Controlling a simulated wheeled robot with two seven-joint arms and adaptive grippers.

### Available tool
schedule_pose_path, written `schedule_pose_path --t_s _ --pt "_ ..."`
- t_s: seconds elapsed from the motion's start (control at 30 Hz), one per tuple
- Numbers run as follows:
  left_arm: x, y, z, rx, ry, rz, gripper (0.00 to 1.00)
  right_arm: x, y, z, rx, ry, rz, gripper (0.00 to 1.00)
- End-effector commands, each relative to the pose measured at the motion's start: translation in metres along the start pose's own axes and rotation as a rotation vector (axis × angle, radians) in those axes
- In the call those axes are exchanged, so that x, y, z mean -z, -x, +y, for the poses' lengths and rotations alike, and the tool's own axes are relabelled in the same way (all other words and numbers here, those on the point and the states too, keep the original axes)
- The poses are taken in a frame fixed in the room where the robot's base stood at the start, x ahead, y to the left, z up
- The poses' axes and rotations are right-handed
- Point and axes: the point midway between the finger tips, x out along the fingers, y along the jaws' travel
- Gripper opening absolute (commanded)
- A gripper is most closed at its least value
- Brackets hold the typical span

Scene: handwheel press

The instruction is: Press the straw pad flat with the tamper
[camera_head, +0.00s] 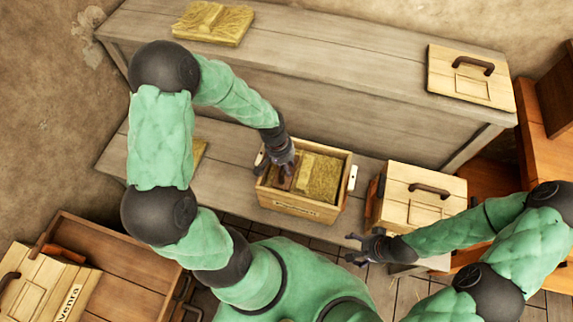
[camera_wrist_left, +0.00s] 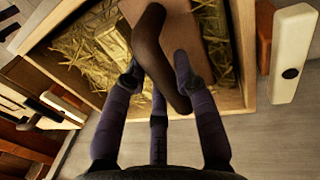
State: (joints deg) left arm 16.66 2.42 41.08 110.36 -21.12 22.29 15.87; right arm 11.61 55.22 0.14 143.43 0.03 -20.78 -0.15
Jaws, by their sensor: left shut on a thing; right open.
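An open wooden box (camera_head: 290,207) stands on the lower bench, with a straw pad (camera_head: 322,178) inside it. The straw also shows in the left wrist view (camera_wrist_left: 85,62), with a raised part in its middle. My left gripper (camera_head: 285,165) reaches into the left side of the box. It is shut on the dark curved handle of the tamper (camera_wrist_left: 150,45), whose brown wooden plate lies over the straw at one side. Whether the plate touches the straw is hard to tell. My right gripper (camera_head: 362,248) is open and empty, in front of the box to the right.
A straw pad (camera_head: 212,23) lies on the upper shelf at the left, and a handled lid (camera_head: 468,82) at the right. A closed handled box (camera_head: 415,205) stands right of the open box. A wooden crate (camera_head: 125,270) is at lower left.

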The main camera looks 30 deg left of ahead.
Motion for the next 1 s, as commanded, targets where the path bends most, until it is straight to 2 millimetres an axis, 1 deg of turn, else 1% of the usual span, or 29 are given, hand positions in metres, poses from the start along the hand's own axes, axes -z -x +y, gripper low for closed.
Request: schedule_pose_path --t_s 1.0 --pt "0.0003 -0.0061 -0.0013 0.000 0.000 0.001 0.00 0.0001 -0.0049 0.0017 0.000 0.000 0.000 0.86"
